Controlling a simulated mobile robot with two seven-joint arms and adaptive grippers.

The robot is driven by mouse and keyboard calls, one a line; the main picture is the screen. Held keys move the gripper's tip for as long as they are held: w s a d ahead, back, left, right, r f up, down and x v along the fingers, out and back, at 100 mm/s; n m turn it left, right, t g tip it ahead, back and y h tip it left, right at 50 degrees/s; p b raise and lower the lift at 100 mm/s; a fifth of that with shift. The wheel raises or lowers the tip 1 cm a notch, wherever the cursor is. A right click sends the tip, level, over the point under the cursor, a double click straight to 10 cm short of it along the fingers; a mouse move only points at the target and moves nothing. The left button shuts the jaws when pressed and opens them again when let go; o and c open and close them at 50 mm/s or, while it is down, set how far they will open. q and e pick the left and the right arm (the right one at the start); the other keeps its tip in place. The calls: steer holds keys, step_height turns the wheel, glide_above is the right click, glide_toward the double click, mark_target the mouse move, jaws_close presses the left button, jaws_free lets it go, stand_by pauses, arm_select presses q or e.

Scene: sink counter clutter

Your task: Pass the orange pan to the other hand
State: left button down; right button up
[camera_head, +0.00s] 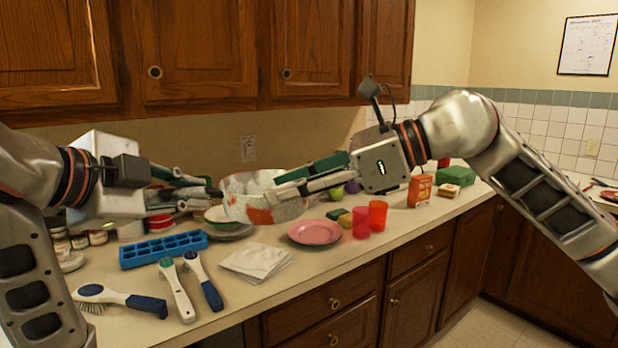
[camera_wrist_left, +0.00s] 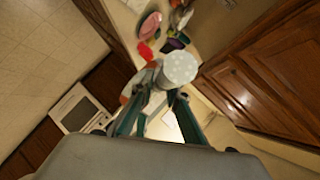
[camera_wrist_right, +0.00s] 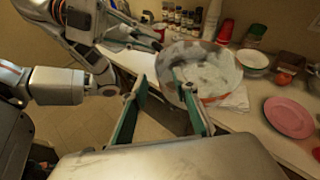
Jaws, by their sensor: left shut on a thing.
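The orange pan (camera_head: 262,205), a round deep vessel mottled white and orange, is held in the air above the counter between my two grippers. My left gripper (camera_head: 208,190) is shut on its left side; the exact grip is hard to make out in the left wrist view. My right gripper (camera_head: 280,184) reaches in from the right at the pan's other side. In the right wrist view its fingers (camera_wrist_right: 163,100) are apart, one overlapping the pan's pale inside (camera_wrist_right: 210,72) and the other left of the rim. I cannot tell whether they touch it.
Below on the counter are a blue ice tray (camera_head: 163,250), several brushes and peelers (camera_head: 178,291), white napkins (camera_head: 257,262), a pink plate (camera_head: 315,232) and red cups (camera_head: 378,214). Wooden cupboards (camera_head: 205,50) hang behind. The space in front of the counter is clear.

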mark_target(235, 201)
steer(key=x, duration=0.8)
jaws_close()
arm_select(q)
steer(key=c, duration=1.9)
jaws_free()
arm_select(e)
steer(key=shift+r, duration=0.15)
